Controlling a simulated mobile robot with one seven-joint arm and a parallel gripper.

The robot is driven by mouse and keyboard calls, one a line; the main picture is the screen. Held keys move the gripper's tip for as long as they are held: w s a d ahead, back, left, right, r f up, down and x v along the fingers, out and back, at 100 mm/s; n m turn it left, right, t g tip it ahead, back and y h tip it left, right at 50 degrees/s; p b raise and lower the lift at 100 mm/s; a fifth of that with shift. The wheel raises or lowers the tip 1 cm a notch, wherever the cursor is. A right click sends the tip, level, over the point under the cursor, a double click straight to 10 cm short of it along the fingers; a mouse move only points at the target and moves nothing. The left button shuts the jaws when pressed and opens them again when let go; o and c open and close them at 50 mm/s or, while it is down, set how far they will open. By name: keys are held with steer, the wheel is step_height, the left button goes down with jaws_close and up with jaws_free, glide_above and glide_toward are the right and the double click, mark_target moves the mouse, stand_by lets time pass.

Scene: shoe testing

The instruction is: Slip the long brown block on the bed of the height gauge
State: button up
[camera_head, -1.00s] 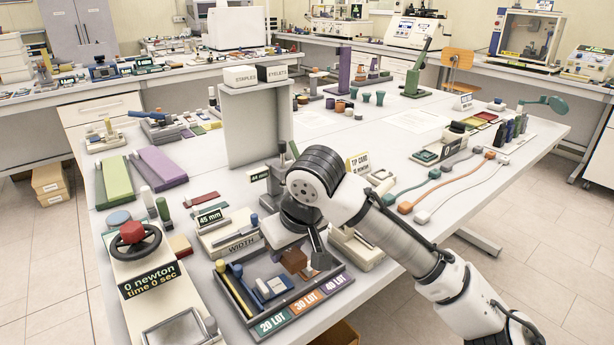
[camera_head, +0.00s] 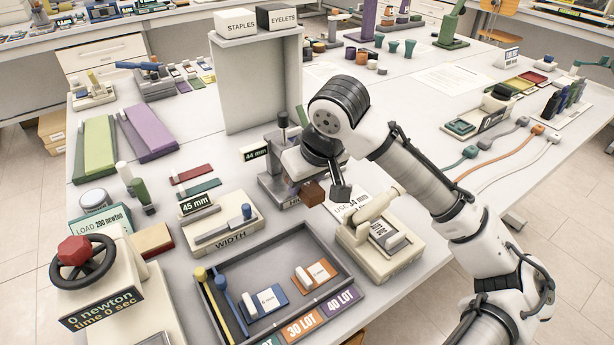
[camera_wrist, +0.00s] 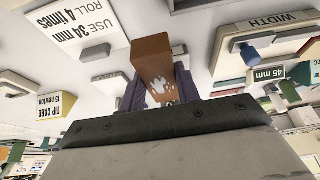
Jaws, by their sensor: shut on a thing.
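I cannot tell the block's exact height above the gauge.
A lot tray (camera_head: 350,270) with blue and orange pieces lies in front. A cream device (camera_head: 378,238) stands close at the right, the width gauge (camera_head: 222,228) at the left. A tall grey panel (camera_head: 262,90) rises behind.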

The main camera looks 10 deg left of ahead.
steer(key=shift+s+d+p, duration=0.1)
steer(key=shift+d+p, duration=0.05)
steer(key=shift+p, duration=0.15)
steer(key=shift+f+b, duration=0.85)
steer(key=shift+f, duration=0.3)
steer(key=shift+w+r, duration=0.15)
steer(key=shift+w, duration=0.05)
steer(key=shift+w+a+p, duration=0.6)
steer(key=shift+w+a, duration=0.65)
steer(key=shift+a, duration=0.2)
steer(key=shift+w+a, duration=0.35)
steer(key=shift+a, duration=0.05)
steer(key=shift+f, duration=0.25)
steer(key=o, duration=1.1)
